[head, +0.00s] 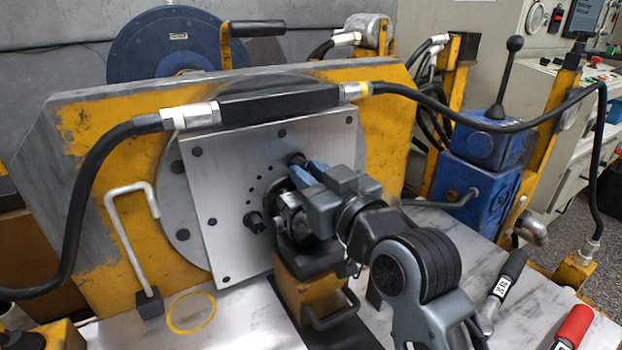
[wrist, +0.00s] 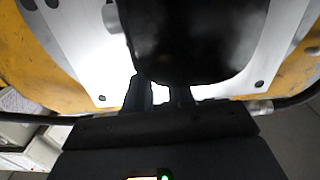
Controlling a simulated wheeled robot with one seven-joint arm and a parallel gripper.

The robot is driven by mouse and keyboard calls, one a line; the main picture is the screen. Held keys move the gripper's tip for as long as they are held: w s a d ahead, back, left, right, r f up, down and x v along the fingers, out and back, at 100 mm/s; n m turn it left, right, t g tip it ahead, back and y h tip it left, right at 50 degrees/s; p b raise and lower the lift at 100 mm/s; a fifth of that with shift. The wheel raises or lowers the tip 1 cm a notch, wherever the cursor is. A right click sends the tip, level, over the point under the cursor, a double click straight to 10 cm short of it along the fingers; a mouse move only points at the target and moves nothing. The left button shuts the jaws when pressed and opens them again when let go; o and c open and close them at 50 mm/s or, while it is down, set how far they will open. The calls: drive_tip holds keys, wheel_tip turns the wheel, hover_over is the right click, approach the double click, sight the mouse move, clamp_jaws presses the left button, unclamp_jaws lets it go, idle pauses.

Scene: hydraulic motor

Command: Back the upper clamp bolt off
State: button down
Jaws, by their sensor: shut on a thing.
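The upper clamp bolt (head: 296,158) is a dark, round-headed bolt on the square steel plate (head: 232,170), just above the hydraulic motor (head: 291,215). My gripper (head: 308,170) reaches in from the right, its blue fingers at this bolt, and is shut on it. A second dark clamp bolt (head: 253,221) stands out of the plate at the motor's lower left. In the wrist view, my gripper's dark fingers (wrist: 160,93) reach up to the motor's black body (wrist: 190,40), which fills the upper middle. The bolt between the fingertips is hidden there.
A black hose (head: 95,180) with a thick sleeve (head: 280,103) runs above the plate. A yellow block with a handle (head: 310,290) stands under the motor. A bent grey rod (head: 128,230) stands at left. A red-handled tool (head: 574,326) lies front right.

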drive_tip(key=shift+f, duration=0.15)
drive_tip(key=c, duration=1)
unclamp_jaws()
drive_tip(key=shift+o, duration=0.2)
drive_tip(key=shift+s, duration=0.1)
drive_tip(key=v, duration=0.7)
drive_tip(key=shift+s+d, duration=0.2)
drive_tip(key=shift+s, duration=0.05)
